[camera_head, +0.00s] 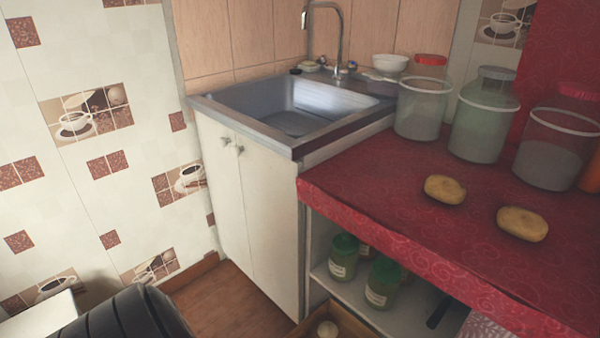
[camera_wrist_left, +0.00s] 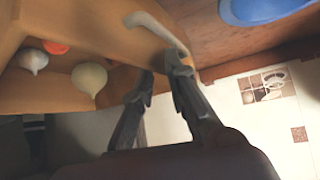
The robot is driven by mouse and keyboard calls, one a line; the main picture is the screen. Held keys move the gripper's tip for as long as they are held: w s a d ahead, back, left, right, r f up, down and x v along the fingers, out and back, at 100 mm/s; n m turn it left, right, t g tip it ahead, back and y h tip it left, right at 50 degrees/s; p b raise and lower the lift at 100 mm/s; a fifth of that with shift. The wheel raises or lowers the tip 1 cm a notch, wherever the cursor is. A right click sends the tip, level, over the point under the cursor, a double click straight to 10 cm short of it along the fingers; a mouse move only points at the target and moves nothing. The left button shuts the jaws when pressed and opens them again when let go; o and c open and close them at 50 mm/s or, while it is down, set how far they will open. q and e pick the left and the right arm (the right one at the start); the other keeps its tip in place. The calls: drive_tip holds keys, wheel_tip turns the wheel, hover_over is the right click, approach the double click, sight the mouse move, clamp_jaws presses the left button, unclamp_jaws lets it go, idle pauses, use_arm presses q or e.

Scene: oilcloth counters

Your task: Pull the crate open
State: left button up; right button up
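The wooden crate (camera_head: 345,322) shows only in part at the bottom edge of the head view, below the counter, with a pale onion in it. In the left wrist view the crate (camera_wrist_left: 95,30) fills the upper left, tilted, with onions and an orange item inside. A pale curved handle (camera_wrist_left: 155,28) is on its front wall. My left gripper (camera_wrist_left: 161,66) has its two dark fingers apart, with the tips close by the handle. I cannot tell whether they touch it. My right gripper is in neither view.
The red counter (camera_head: 400,190) carries jars and two brown-yellow, potato-like items. Green jars (camera_head: 343,257) stand on the shelf below. The white sink cabinet (camera_head: 265,215) is to the left. A blue round object (camera_wrist_left: 262,8) shows in the wrist view. Some wooden floor (camera_head: 225,300) is clear.

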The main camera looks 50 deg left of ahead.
use_arm(q)
drive_tip(key=o, duration=0.6)
drive_tip(key=shift+d, duration=0.15)
drive_tip(key=shift+w, duration=0.1)
